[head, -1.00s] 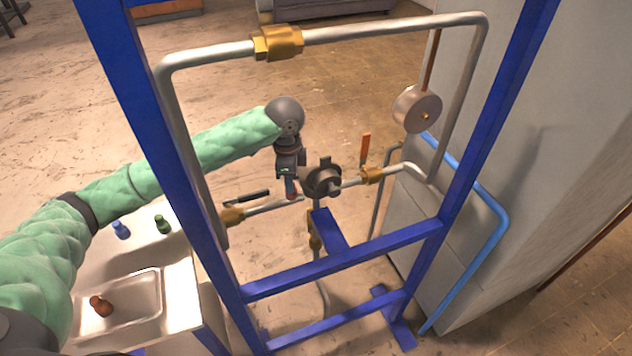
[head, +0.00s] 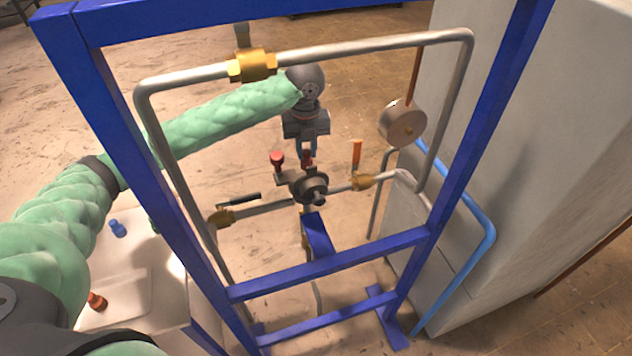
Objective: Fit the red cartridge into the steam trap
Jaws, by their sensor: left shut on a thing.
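The steam trap (head: 315,190) is a dark round body on the horizontal pipe inside the blue frame. My left gripper (head: 307,152) is above the trap, pointing down, shut on a small red piece, which I take to be the red cartridge (head: 308,160). The cartridge's lower end is close above or at the trap's top; I cannot tell whether it is inside. A second red-topped piece (head: 277,158) on a dark stem stands just left of the gripper, by the trap. My right gripper is not in view.
The blue frame (head: 330,265) and grey pipe loop (head: 350,47) surround the trap. An orange-handled valve (head: 357,155) is close right, a black-handled valve (head: 240,200) left. The table at lower left holds a blue piece (head: 117,228) and an orange-brown piece (head: 97,301).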

